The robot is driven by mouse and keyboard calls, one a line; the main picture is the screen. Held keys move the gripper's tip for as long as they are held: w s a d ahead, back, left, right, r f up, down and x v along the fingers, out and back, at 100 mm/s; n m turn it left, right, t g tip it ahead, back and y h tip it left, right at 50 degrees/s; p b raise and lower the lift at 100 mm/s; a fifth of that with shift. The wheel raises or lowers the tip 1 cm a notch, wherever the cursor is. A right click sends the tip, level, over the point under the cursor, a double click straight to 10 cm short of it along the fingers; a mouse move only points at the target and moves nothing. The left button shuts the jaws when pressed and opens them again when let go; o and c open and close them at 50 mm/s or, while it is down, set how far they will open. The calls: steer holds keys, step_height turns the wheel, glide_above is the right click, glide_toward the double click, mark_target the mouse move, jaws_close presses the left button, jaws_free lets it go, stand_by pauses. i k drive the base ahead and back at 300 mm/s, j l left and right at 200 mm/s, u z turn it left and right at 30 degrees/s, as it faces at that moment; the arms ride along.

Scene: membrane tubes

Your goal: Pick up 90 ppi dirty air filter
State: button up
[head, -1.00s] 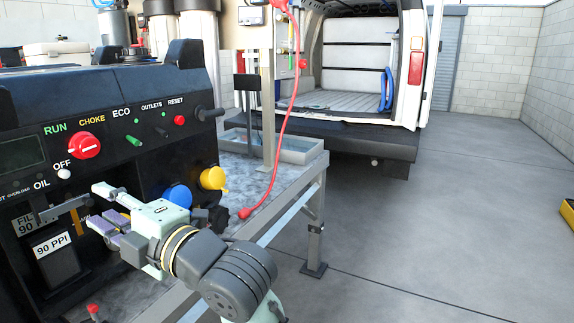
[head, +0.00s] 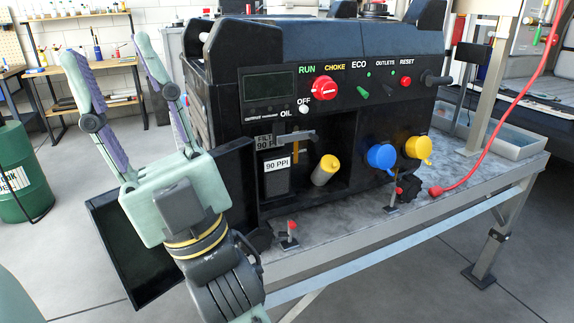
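The dirty air filter (head: 277,182), a dark block labelled 90 PPI, sits in an open bay low on the front of the black generator (head: 300,75). A grey latch arm (head: 291,139) crosses just above it, beside a partly hidden FILT 90 PPI label. My gripper (head: 149,55) points up, left of the generator and of the filter. Its two green fingers with purple pads are wide apart with nothing between them. It overlaps the black open panel (head: 137,252) in the view.
A yellow cylinder (head: 326,170) is right of the filter. Blue (head: 381,156) and yellow (head: 418,147) caps stick out further right. The generator stands on a metal table (head: 380,217) with small red-topped clamps. A green drum (head: 22,172) stands at the left.

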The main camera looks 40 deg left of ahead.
mark_target(274, 166)
steer(key=u, duration=1.1)
steer(key=k+l+u, duration=0.3)
steer(key=k+l, duration=0.3)
steer(key=l, duration=0.15)
steer(key=i+j, duration=0.35)
steer(key=j, duration=0.15)
steer(key=i+j, duration=0.4)
steer(key=j, duration=0.1)
